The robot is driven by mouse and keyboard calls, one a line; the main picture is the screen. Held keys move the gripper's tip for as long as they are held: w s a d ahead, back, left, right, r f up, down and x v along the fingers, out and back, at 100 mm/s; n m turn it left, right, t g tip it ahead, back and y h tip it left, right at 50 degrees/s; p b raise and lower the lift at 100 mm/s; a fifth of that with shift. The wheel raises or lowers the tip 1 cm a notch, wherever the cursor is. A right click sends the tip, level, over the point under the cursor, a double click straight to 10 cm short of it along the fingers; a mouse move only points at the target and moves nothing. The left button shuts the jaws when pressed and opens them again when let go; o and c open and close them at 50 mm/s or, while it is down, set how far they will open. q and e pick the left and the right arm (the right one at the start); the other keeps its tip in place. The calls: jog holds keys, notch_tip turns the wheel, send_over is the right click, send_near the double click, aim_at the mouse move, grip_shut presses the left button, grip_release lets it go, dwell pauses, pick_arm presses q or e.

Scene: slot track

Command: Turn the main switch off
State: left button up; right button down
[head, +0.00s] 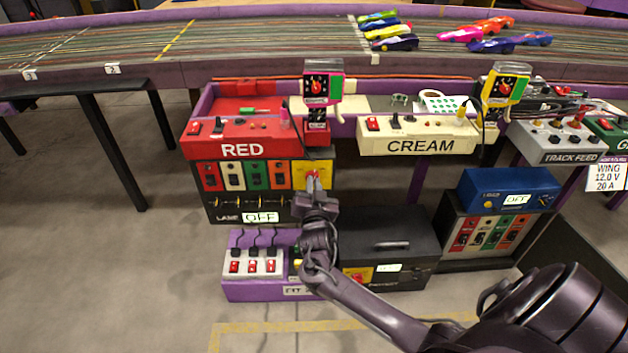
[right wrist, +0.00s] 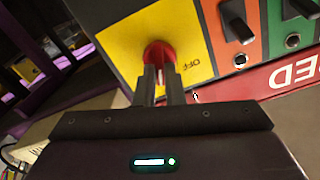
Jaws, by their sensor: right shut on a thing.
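The main switch is a red rotary knob (right wrist: 158,53) on a yellow plate (right wrist: 113,48) at the right end of a box front. The word OFF shows upside down on that plate in the right wrist view. In the head view the yellow plate (head: 325,167) sits below the RED station. My right gripper (head: 313,180) reaches up to it from the front. In the right wrist view my right gripper (right wrist: 163,84) has both fingers on the red knob, shut on it. The fingers partly hide the knob, so I cannot tell its setting. My left gripper is out of view.
The RED panel (head: 222,132) is above and the CREAM panel (head: 420,146) is to the right. A purple-based switch box (head: 250,289) and a black case (head: 405,225) stand below. The slot track (head: 270,48) crosses behind with several cars. Floor at left is free.

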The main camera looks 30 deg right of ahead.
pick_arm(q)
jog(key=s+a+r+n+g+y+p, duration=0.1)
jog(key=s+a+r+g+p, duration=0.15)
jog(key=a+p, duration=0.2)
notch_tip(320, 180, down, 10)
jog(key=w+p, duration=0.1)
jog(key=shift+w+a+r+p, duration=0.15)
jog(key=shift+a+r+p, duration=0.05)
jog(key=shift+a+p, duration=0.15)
pick_arm(e)
jog(key=shift+w+a+n, duration=0.15)
jog(key=shift+n, duration=3.1)
jog(key=shift+w+a+n, duration=0.1)
jog(key=shift+a+n, duration=0.05)
jog(key=shift+n, duration=3.1)
jog(key=c, duration=1.5)
grip_release()
